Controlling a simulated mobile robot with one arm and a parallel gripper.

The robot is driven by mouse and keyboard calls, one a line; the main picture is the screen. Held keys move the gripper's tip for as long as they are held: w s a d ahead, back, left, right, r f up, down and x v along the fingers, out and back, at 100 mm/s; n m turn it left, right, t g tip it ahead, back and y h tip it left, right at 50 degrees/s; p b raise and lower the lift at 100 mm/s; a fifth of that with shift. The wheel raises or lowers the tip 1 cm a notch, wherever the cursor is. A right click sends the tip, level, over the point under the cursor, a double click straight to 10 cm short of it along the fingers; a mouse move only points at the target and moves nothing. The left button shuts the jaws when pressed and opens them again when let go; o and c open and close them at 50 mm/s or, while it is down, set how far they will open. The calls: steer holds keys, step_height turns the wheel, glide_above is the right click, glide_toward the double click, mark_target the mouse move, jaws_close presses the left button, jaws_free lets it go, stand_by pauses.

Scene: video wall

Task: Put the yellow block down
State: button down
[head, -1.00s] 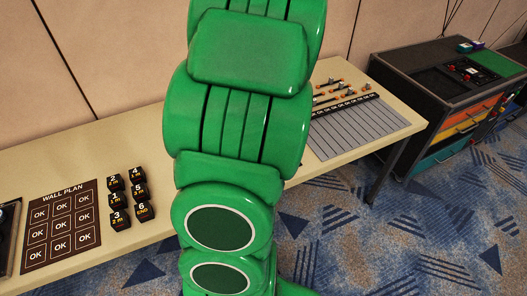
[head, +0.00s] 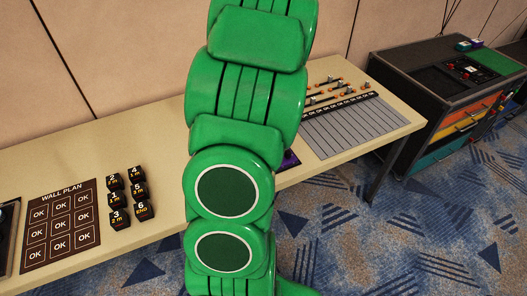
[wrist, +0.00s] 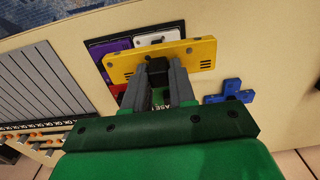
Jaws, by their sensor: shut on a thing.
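The yellow block (wrist: 190,55) is a long bar with small dark holes, seen in the wrist view. My gripper (wrist: 158,75) is shut on its middle and holds it across the fingers. Behind the block lies a dark board (wrist: 177,30) on the table, with a purple piece (wrist: 98,48), a white piece (wrist: 157,37) and some red beside it. The block covers part of this board; I cannot tell whether it touches it. In the head view my green arm hides the gripper and block. A purple corner (head: 290,160) shows beside the arm.
A grey slatted panel (head: 345,128) lies on the table (head: 100,150). Several black blocks (head: 127,196) and a wall-plan board (head: 60,228) lie left. A drawer cabinet (head: 440,95) stands right.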

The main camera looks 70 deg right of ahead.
steer(key=shift+w+d+f, duration=0.35)
steer(key=shift+d+f, duration=0.65)
steer(key=shift+f, duration=0.1)
steer(key=shift+w+d+f, duration=0.4)
steer(key=shift+d+f, duration=0.65)
steer(key=shift+w+d+f, duration=0.35)
steer(key=shift+d+f, duration=0.65)
steer(key=shift+f, duration=0.1)
steer(key=shift+d+f, duration=0.1)
steer(key=shift+f, duration=1.5)
steer(key=shift+f, duration=0.1)
steer(key=c, duration=0.9)
jaws_free()
steer(key=shift+c, duration=0.2)
step_height(320, 180, up, 12)
steer(key=shift+w, duration=0.1)
